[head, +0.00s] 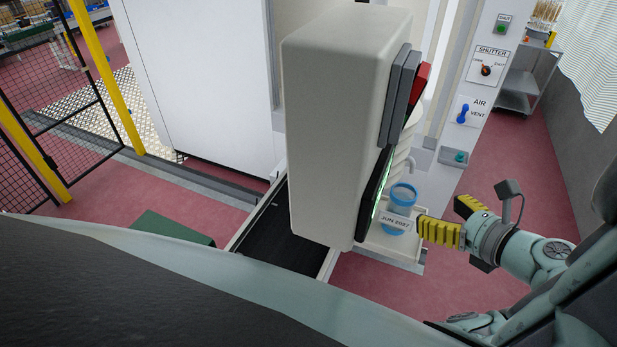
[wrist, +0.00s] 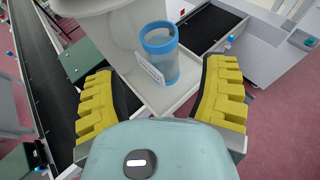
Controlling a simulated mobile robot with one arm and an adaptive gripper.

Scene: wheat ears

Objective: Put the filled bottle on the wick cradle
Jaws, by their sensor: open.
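A clear bluish bottle (head: 403,197) with a blue rim stands upright on a pale tray (head: 412,253) below a dispenser-like machine. It also shows in the wrist view (wrist: 162,62), ahead of the gap between my fingers. How full it is I cannot tell. A white label (head: 395,222) reading "JUN 2027" is in front of it. My gripper (head: 438,218) is open and empty, just right of the bottle in the head view. Its yellow ribbed fingers show spread in the wrist view (wrist: 160,76). I cannot make out a wick cradle.
A large cream housing (head: 340,120) with a screen on its side stands close left of the bottle. A dark conveyor belt (head: 280,240) runs under it. A panel (head: 490,70) with switches is behind. Red floor is open at right.

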